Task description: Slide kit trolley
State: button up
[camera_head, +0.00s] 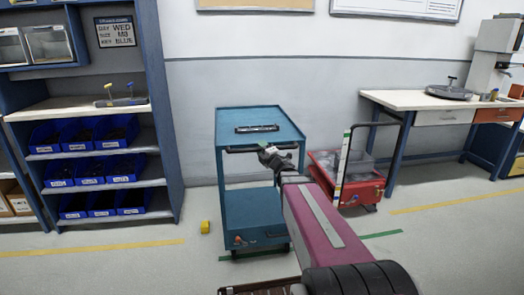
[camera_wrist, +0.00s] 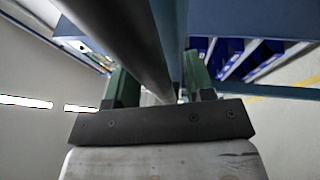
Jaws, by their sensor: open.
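The kit trolley (camera_head: 251,207) is a teal two-level cart standing near the back wall, in the middle of the head view. Its top tray (camera_head: 240,118) carries a dark flat item. A dark handle bar (camera_head: 240,150) runs along the near edge of the top. My gripper (camera_head: 268,152) is at the right part of that bar. In the wrist view, its two green fingers (camera_wrist: 158,88) are apart, and a dark bar (camera_wrist: 130,45) crosses between or just over them. I cannot tell whether they touch it.
A red cart (camera_head: 361,192) with a tall handle stands close on the right. A shelf unit (camera_head: 165,120) with blue bins is at left, and a workbench (camera_head: 410,101) at right. Green floor marks show nearby.

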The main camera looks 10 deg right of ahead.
jog(key=shift+s, duration=0.1)
jog(key=v, duration=1)
jog(key=shift+s+d, duration=0.2)
jog(key=shift+s, duration=0.1)
jog(key=shift+f, duration=0.15)
jog(key=s+d+f+m+g+h, duration=0.2)
jog(key=d+f+m+g+h, duration=0.2)
jog(key=f+m+g+h, duration=0.7)
jog(key=s+a+f+m+g+y, duration=0.1)
jog(key=s+a+f+m+g, duration=0.2)
jog(key=s+f+m, duration=0.2)
jog(key=s+a+f+m+g+y, duration=0.2)
jog(key=s+a+f+m+g, duration=0.2)
jog(key=s+m, duration=0.3)
jog(key=shift+s+a+f, duration=0.2)
jog(key=shift+s+f, duration=0.55)
jog(key=shift+s, duration=0.3)
